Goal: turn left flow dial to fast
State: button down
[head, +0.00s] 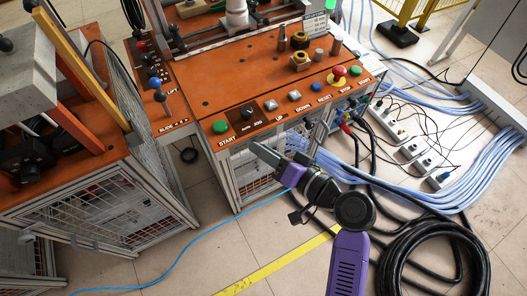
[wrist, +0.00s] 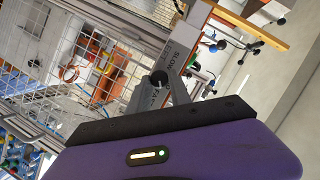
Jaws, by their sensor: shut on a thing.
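The left flow dial (wrist: 159,78) is a small round black knob with a pale mark, in the middle of the wrist view. It sits on a grey plate with partly visible lettering, including "SLOW". My gripper (wrist: 158,84) has its grey fingers at the dial, shut on it. The dial's exact setting is too small to read. In the head view my gripper (head: 262,154) reaches to the front of the orange-topped machine, below the START button. The dial is hidden there.
The orange control panel (head: 240,103) above carries buttons, including a green START button (head: 220,126) and a red mushroom button (head: 339,71). Wire mesh (wrist: 78,40) is beside the dial. Cables (head: 440,165) and a black hose coil (head: 435,262) lie on the floor at the right.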

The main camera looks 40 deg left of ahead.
jog(key=shift+d+f+m+g+y+b, duration=0.15)
jog(key=shift+m+g+y+b, duration=0.2)
jog(key=shift+m, duration=0.45)
jog(key=c, duration=1.2)
grip_release()
jog(key=d+r, duration=0.1)
jog(key=d, duration=0.6)
jog(key=shift+d+r+b, duration=0.25)
jog(key=shift+b, duration=0.1)
jog(key=shift+s, duration=0.1)
